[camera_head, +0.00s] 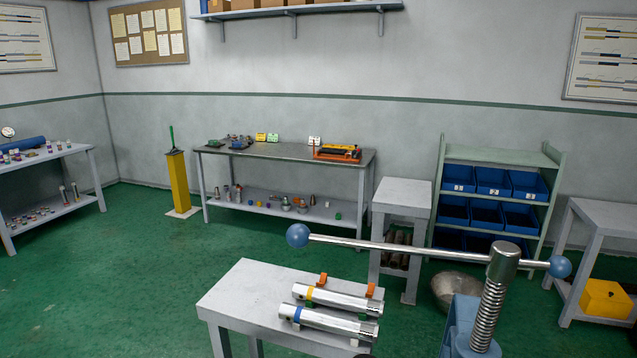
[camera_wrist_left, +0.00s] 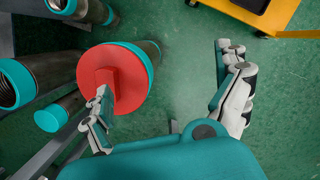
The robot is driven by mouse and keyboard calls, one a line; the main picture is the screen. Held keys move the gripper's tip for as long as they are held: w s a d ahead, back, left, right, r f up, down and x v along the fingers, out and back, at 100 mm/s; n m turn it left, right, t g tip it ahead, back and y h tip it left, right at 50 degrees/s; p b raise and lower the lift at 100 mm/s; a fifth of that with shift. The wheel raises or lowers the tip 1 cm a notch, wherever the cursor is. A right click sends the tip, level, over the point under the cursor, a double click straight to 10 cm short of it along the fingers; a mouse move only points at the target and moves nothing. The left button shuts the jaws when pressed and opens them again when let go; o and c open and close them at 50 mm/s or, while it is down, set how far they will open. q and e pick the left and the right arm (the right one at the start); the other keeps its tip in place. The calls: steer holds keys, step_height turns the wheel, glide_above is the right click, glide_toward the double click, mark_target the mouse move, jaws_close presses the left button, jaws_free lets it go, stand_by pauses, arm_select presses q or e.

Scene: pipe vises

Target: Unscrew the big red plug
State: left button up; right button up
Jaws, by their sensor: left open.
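The big red plug (camera_wrist_left: 100,65) shows in the left wrist view, a round red disc with a raised red grip (camera_wrist_left: 128,92) on its face. It sits in the teal-collared end of a large dark pipe (camera_wrist_left: 152,50). My left gripper (camera_wrist_left: 166,70) is open and empty. Its left finger overlaps the lower part of the plug; I cannot tell whether it touches. Its right finger is well to the right of the plug, over green floor. Neither gripper shows in the head view, and the plug is not seen there.
Other teal-ended pipes (camera_wrist_left: 14,84) lie close left of the plug. A yellow frame (camera_wrist_left: 284,18) is at upper right. In the head view, a vise screw (camera_head: 489,300) with a long handle (camera_head: 400,249) stands in front, near a bench (camera_head: 240,295) with two banded pipes (camera_head: 335,300).

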arm_select(q)
steer(key=shift+f+b, duration=0.6)
steer(key=shift+f, duration=0.25)
steer(key=shift+d, duration=0.1)
steer(key=shift+w+d, duration=0.25)
steer(key=shift+d, duration=0.8)
steer(key=shift+w+d+b, duration=0.1)
steer(key=shift+w+d, duration=0.15)
steer(key=shift+d, duration=0.6)
steer(key=shift+w+d+b, duration=0.15)
steer(key=shift+w+d, duration=0.05)
steer(key=shift+d, duration=0.65)
steer(key=shift+w+d+b, duration=0.1)
steer(key=shift+w+d, duration=0.15)
steer(key=shift+d, duration=0.6)
jaws_close()
